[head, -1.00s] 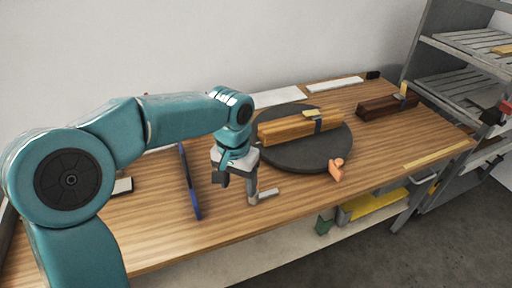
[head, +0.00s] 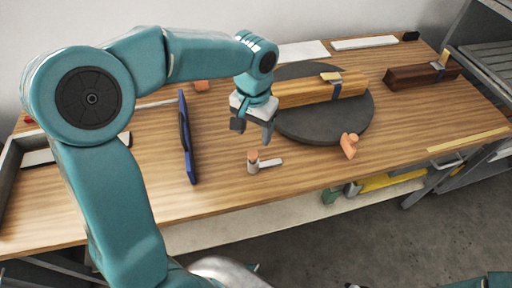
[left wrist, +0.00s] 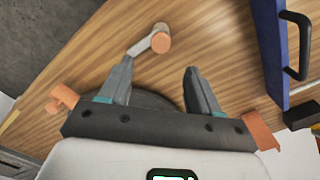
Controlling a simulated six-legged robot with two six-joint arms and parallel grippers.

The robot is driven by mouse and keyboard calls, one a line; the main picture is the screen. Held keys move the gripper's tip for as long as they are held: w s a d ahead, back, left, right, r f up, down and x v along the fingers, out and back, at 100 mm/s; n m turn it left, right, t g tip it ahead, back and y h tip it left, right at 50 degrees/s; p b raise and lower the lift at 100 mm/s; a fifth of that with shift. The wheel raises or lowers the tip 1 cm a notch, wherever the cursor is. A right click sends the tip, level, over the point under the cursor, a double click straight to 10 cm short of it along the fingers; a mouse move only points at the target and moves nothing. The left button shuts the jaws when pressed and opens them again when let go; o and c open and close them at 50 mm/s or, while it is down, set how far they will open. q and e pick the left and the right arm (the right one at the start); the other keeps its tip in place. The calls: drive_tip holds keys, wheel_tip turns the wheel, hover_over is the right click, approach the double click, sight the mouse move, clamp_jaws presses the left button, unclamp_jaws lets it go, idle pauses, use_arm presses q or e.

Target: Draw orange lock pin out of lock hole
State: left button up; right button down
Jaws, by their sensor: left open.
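An orange, peg-like piece with a rounded top (head: 349,145), apparently the lock pin, stands at the front right edge of the dark turntable (head: 318,132). It also shows at the left of the left wrist view (left wrist: 62,98). Its lower end and any hole under it cannot be made out. My left gripper (head: 254,138) is open and empty, above the table at the turntable's left edge, clearly left of this piece. In the left wrist view its fingers (left wrist: 158,85) are spread with nothing between them. My right gripper is not in view.
A small crank with an orange-topped knob (head: 253,160) and grey arm sits just in front of my left gripper. A wooden block (head: 300,94) lies on the turntable. A blue panel (head: 186,140) stands left; a dark red-brown block (head: 412,77) lies right. The front table strip is clear.

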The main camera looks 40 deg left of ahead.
sight(253, 153)
use_arm(q)
drive_tip(key=f, duration=0.7)
drive_tip(key=s+f, duration=0.1)
drive_tip(key=f, duration=0.3)
drive_tip(key=shift+f, duration=0.25)
drive_tip(key=shift+w+f, duration=0.25)
drive_tip(key=shift+w, duration=0.05)
drive_tip(key=shift+s+r, duration=0.1)
drive_tip(key=shift+s, duration=0.05)
drive_tip(key=shift+c, duration=0.4)
drive_tip(key=c, duration=1)
drive_tip(key=o, duration=1.1)
drive_tip(key=shift+r, duration=0.1)
